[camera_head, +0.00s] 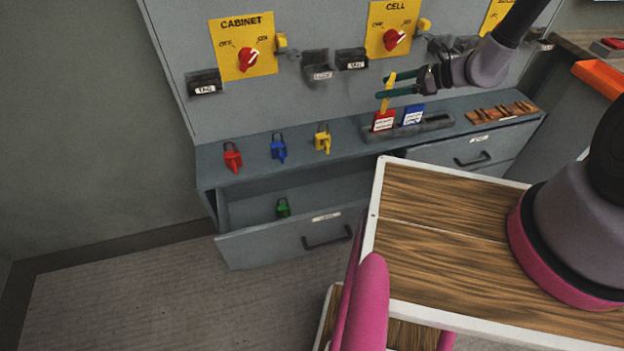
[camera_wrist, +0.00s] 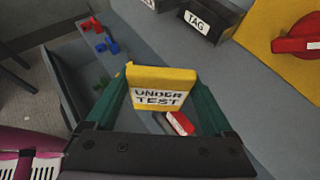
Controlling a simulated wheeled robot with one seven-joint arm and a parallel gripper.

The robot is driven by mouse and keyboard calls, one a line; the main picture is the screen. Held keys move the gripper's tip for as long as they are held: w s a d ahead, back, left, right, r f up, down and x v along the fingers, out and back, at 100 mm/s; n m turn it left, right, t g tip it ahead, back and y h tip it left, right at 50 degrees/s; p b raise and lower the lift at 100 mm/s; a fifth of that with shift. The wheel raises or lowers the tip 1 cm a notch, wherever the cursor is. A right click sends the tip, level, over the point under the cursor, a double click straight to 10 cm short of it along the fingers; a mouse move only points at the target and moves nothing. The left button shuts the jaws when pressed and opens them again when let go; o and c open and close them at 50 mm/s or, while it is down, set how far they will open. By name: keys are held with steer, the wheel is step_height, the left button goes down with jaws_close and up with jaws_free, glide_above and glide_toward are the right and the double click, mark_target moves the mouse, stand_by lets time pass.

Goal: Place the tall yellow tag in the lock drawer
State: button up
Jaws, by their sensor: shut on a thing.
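My gripper (camera_head: 396,87) is shut on the tall yellow tag (camera_head: 387,93), above the tag rack on the cabinet ledge. In the wrist view the yellow tag (camera_wrist: 160,78) reads "UNDER TEST" and sits between the green fingers (camera_wrist: 158,103). In the head view its lower end overlaps the red tag; I cannot tell whether they touch. The lock drawer (camera_head: 290,240), at lower left, is pulled open, its label too small to read. A green padlock (camera_head: 283,208) lies in it. The drawer also shows in the wrist view (camera_wrist: 70,85).
The rack (camera_head: 437,124) holds a red tag (camera_head: 383,121) and a blue tag (camera_head: 413,115). Red (camera_head: 232,157), blue (camera_head: 279,150) and yellow (camera_head: 322,140) padlocks stand along the ledge above the drawer. A wooden-topped surface (camera_head: 440,215) fills the front right. The drawer has free room.

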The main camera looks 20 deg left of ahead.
steer(key=s+a+f+n+g+h, duration=0.1)
steer(key=s+a+f+n+g, duration=0.3)
steer(key=s+a, duration=0.35)
steer(key=s+a+f+n+g+h, duration=0.1)
steer(key=s+a+f+n+g, duration=0.4)
steer(key=s, duration=0.4)
steer(key=shift+m+t, duration=0.3)
steer(key=shift+m, duration=0.1)
steer(key=shift+a+f, duration=0.15)
steer(key=shift+f, duration=6.6)
steer(key=shift+a+f, duration=0.15)
steer(key=shift+f, duration=6.55)
steer(key=shift+f, duration=0.1)
steer(key=o, duration=1.1)
steer(key=shift+c, duration=0.2)
steer(key=shift+d+r, duration=0.1)
steer(key=shift+r, duration=0.1)
steer(key=v, duration=1.1)
steer(key=shift+w+d, duration=0.15)
steer(key=shift+d, duration=0.15)
